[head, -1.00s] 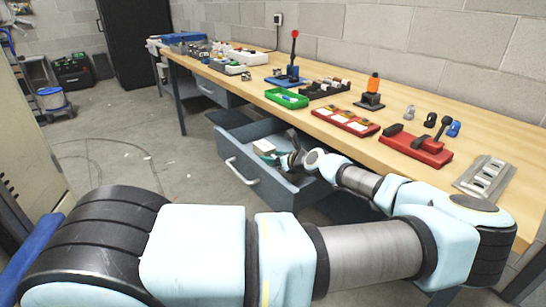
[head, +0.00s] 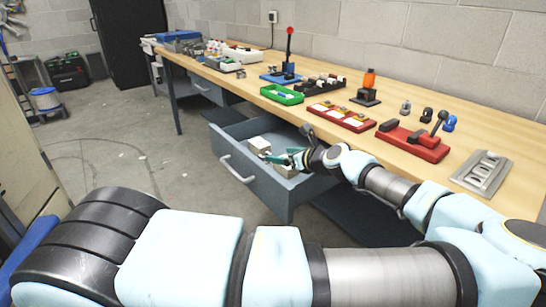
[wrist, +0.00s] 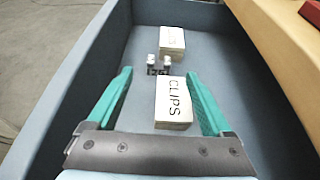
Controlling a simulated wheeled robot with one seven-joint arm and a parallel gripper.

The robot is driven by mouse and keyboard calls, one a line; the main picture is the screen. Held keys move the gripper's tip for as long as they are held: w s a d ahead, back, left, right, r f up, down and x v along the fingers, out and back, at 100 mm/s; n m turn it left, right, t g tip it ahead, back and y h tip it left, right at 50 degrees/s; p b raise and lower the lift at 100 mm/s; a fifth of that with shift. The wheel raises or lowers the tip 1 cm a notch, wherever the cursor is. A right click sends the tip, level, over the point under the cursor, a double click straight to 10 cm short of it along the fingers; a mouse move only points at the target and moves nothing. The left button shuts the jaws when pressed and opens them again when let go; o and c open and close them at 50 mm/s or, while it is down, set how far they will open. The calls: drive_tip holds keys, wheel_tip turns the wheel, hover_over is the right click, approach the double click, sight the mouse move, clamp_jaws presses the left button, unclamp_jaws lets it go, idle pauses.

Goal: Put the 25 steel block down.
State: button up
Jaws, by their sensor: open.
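The wrist view shows a small pale metal piece (wrist: 152,60) and another like it (wrist: 167,64) on the drawer floor, with dark marking below them that may read "25". I take this to be the steel block, but it is too small to be sure. It lies between two white boxes, the nearer one (wrist: 173,103) lettered CLIPS and a farther one (wrist: 172,40). My gripper (wrist: 158,74) has its green fingers wide apart, with nothing clasped between them. In the head view my gripper (head: 283,157) is over the open drawer (head: 240,173); the block cannot be made out there.
The drawer's walls stand close around my gripper, and the wooden bench top (head: 420,110) overhangs its back side.

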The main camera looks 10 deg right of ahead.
drive_tip(key=v, duration=0.4)
drive_tip(key=shift+r, duration=0.1)
